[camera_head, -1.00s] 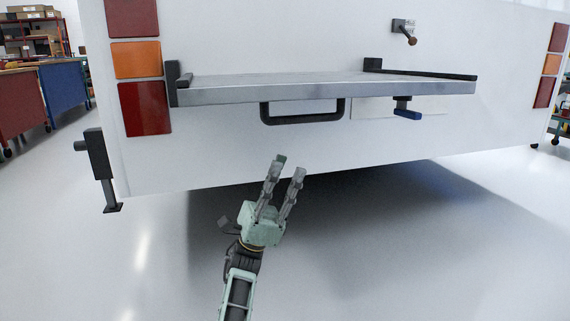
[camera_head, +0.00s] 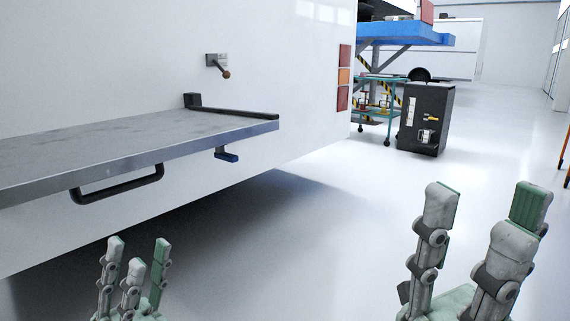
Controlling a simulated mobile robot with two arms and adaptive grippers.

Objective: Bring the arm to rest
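My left gripper (camera_head: 138,258) is at the bottom left, fingers pointing up and spread apart, with nothing between them. It appears in front of and below the rear platform of the motorhome. My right gripper (camera_head: 478,222) is larger in view at the bottom right. Its fingers also point up, stand well apart and hold nothing, over open floor. Both wrists and the arms behind them are cut off by the bottom edge of the picture.
A dark cabinet (camera_head: 424,118) and a green cart (camera_head: 372,125) stand further back. The floor (camera_head: 345,215) at centre is clear.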

